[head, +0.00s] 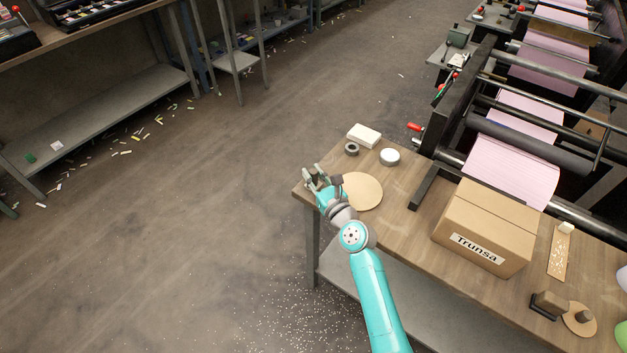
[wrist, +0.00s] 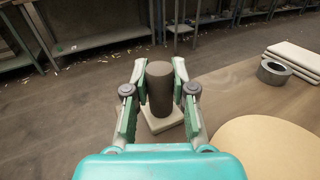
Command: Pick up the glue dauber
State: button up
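The glue dauber shows in the wrist view as an upright dark grey-brown cylinder (wrist: 160,88) on a pale square base (wrist: 163,121). My gripper (wrist: 160,75) has one finger on each side of the cylinder, and both green pads appear to touch it. In the head view my gripper (head: 314,172) is at the near-left corner of the wooden table, and the dauber is largely hidden by it. I cannot tell whether the base rests on the table.
A round tan disc (head: 362,191) lies just right of my gripper. A dark tape ring (head: 351,149), a white block (head: 364,135) and a round tin (head: 390,157) sit behind. A cardboard box (head: 487,227) stands to the right. Open floor lies left of the table (head: 415,258).

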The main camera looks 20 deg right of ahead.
aim_at(314, 171)
grip_shut()
notch_tip(314, 171, up, 10)
dwell(0.4)
dwell(2.2)
